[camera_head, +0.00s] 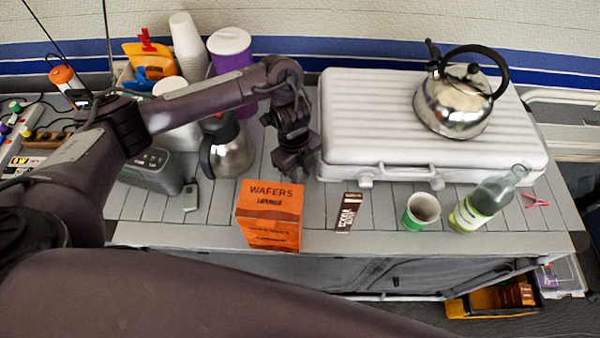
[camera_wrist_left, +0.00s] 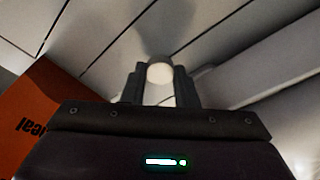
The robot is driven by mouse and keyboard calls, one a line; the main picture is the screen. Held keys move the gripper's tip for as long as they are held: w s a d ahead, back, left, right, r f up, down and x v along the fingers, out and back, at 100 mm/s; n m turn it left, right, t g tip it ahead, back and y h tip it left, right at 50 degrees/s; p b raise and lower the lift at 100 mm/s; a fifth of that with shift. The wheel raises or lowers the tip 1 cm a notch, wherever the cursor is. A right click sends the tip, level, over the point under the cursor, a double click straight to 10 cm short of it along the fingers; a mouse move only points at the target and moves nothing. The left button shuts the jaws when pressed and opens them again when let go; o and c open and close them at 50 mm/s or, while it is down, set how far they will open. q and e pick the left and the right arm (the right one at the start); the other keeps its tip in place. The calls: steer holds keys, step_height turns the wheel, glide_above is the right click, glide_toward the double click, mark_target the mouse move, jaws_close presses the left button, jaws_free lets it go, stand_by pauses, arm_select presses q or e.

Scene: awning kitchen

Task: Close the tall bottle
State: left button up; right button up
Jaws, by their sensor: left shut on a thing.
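The tall bottle (camera_head: 482,203) is clear glass with a green and white label. It stands at the right of the counter, in front of the white case, and its mouth shows no cap. My left gripper (camera_head: 291,168) is behind the orange wafers box and left of the case, well away from the bottle. In the left wrist view its fingers (camera_wrist_left: 160,85) are shut on a small round pale thing (camera_wrist_left: 160,73) that looks like a cap. In the head view the fingers hide this thing. My right gripper is not in view.
The wafers box (camera_head: 270,215), a dark bar (camera_head: 348,211) and a green-and-white cup (camera_head: 421,210) stand along the front. The white ribbed case (camera_head: 370,115) carries a steel kettle (camera_head: 455,105). A steel jug (camera_head: 230,150) is left of the gripper. A red clip (camera_head: 536,200) lies right of the bottle.

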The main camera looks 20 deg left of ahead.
mark_target(300, 176)
arm_select(q)
step_height(300, 176, up, 19)
steer(key=p, duration=0.2)
steer(key=shift+f+p, duration=0.2)
steer(key=shift+p, duration=0.15)
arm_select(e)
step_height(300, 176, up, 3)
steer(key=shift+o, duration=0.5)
